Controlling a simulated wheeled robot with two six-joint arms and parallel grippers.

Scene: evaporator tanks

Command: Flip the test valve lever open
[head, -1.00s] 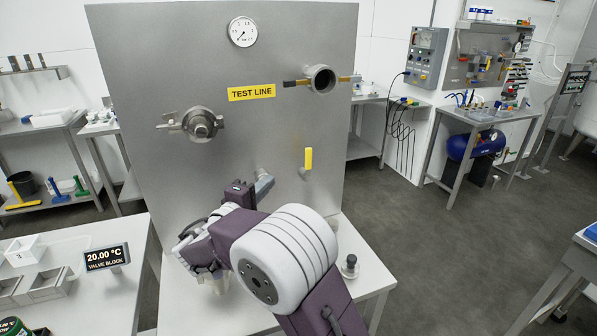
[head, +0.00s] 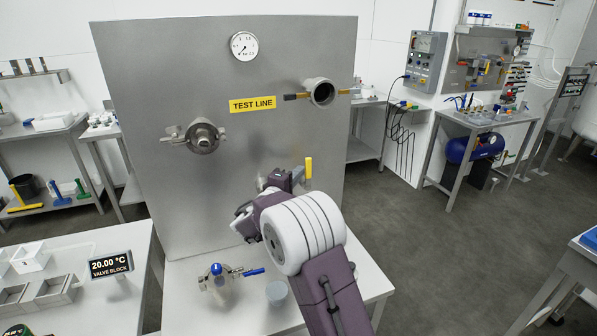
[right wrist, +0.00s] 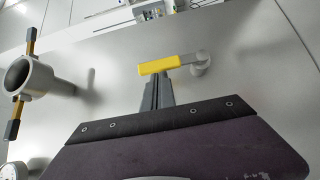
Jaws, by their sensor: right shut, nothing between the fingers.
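The test valve lever (head: 309,169) has a yellow handle and points straight up on the grey panel (head: 200,75), below the TEST LINE label (head: 253,104). In the right wrist view the yellow lever (right wrist: 157,65) lies across the picture, and its grey valve body (right wrist: 200,62) is at its right end. My right gripper (head: 297,175) is shut and empty, just left of the lever. In the right wrist view its fingertips (right wrist: 160,78) come up to the lever's long side; I cannot tell whether they touch. My left gripper is not in view.
A round flanged port (head: 203,137) and an open pipe stub (head: 322,92) stick out of the panel above. The panel right of the lever is clear.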

